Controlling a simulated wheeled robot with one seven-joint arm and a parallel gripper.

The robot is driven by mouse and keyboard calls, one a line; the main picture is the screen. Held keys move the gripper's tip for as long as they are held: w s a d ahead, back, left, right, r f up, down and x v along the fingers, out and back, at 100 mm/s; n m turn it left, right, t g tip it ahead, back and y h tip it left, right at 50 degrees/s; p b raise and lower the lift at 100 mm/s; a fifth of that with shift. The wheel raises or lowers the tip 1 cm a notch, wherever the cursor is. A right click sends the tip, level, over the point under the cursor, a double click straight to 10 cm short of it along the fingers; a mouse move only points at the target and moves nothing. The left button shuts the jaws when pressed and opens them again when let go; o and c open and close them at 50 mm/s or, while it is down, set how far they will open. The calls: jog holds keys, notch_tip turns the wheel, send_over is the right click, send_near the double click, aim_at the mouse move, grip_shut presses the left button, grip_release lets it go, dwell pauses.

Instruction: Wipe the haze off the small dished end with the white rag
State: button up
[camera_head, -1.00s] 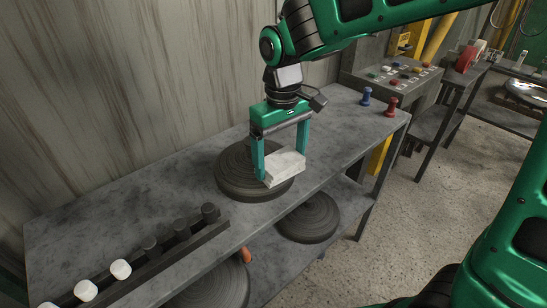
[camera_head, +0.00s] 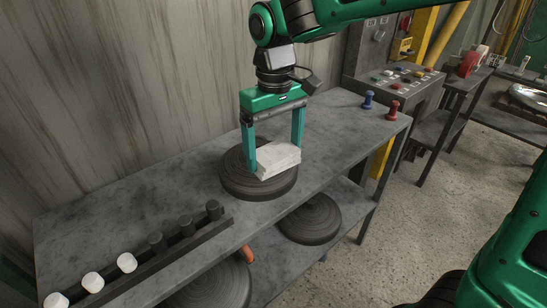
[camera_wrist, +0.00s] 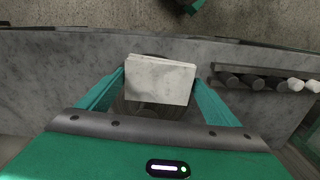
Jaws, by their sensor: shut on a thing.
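My gripper (camera_head: 275,156) is shut on the white rag (camera_head: 279,161), a pale, folded block between its two teal fingers. In the wrist view the rag (camera_wrist: 160,81) fills the space between the fingers. The rag is over a dark round disc (camera_head: 236,183) with concentric rings on the grey bench; I cannot tell whether it touches the disc. In the wrist view the disc (camera_wrist: 135,109) is mostly hidden behind the rag. A shiny metal dish (camera_head: 529,97) lies on another table at the far right, cut off by the picture edge. I cannot tell which is the small dished end.
A dark rack (camera_head: 185,245) with white and dark rolls stands at the bench's left front. Blue (camera_head: 368,100) and red (camera_head: 393,110) knobbed pieces stand near the right end. More dark discs (camera_head: 310,220) lie on the lower shelf. A wall rises behind the bench (camera_head: 335,128).

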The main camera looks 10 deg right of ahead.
jog(key=shift+r, duration=2)
